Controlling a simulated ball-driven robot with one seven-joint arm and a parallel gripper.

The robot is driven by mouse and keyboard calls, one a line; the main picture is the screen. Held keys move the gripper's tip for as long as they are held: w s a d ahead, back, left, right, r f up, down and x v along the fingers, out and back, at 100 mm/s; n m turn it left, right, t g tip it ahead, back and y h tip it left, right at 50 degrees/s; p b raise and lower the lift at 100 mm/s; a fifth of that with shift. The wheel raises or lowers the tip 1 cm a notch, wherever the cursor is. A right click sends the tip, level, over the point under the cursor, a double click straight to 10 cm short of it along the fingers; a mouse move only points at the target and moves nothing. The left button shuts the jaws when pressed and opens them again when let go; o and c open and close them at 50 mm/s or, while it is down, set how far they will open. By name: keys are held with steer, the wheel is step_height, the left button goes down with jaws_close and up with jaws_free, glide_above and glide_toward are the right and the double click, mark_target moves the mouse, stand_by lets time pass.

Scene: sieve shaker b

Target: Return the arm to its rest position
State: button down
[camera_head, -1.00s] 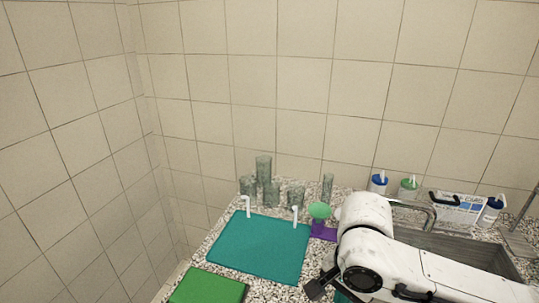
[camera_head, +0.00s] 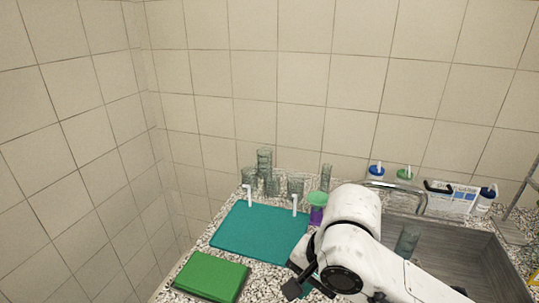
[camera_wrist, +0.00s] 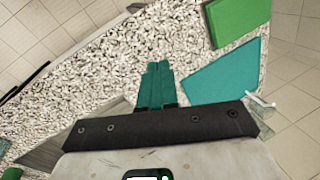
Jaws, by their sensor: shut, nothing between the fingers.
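My gripper shows in the wrist view (camera_wrist: 157,85), with its teal fingers together and nothing between them. It is above the speckled counter (camera_wrist: 105,75), apart from the teal mat and the green block. In the head view my white arm reaches in from the lower right and bends down in front of the counter. Dark parts of its end show at the lower middle, and the fingertips are hard to make out there.
A teal mat (camera_head: 258,234) with two white posts and a green block (camera_head: 210,277) lie left of my arm. Several glass vessels (camera_head: 265,162) stand behind. A purple stand with a green top (camera_head: 316,199) is beside my arm. A sink (camera_head: 455,250) holding a glass (camera_head: 407,241) is at right.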

steer(key=a+n+t+y, duration=0.1)
steer(key=a+n+y, duration=0.1)
steer(key=a+y, duration=0.15)
steer(key=s+d+f+n+t+h+b, duration=0.1)
steer(key=s+d+f+b, duration=0.1)
steer(key=s+d+f, duration=0.5)
steer(key=s+d+f+n+h+b, duration=0.15)
steer(key=s+d+f, duration=0.25)
steer(key=f, duration=0.6)
steer(key=s+d+f+g+h, duration=0.1)
steer(key=s+d+f+h, duration=0.1)
steer(key=s+d+f, duration=0.2)
steer(key=s+d+f+n+g+h+b, duration=0.1)
steer(key=s+d+f, duration=0.3)
steer(key=s+d, duration=0.5)
steer(key=s+h, duration=0.1)
steer(key=s, duration=0.3)
steer(key=shift+d+g, duration=0.3)
